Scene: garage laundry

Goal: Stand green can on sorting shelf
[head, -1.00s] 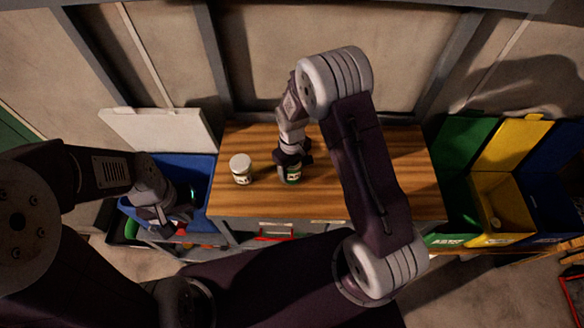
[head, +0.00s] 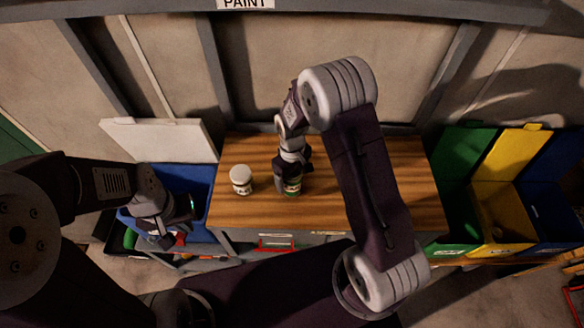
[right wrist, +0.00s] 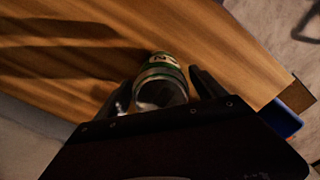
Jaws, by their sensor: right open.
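The green can (head: 292,187) stands on the wooden bench top, near its front edge. In the right wrist view the can (right wrist: 161,74) shows its green and white label between my fingers. My right gripper (right wrist: 165,92) is open with one finger on each side of the can; contact cannot be told. In the head view my right gripper (head: 291,176) partly hides the can. My left gripper (head: 168,217) is at the left, over the blue bin, and its jaws are unclear. A grey horizontal beam at the top carries a PAINT sign (head: 246,3); no sorting shelf is clearly visible.
A white-lidded jar (head: 241,180) stands left of the can on the bench (head: 330,208). A blue bin (head: 196,181) with a raised white lid is at the left. Green, yellow (head: 506,207) and blue bins stand at the right. My right arm crosses the bench.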

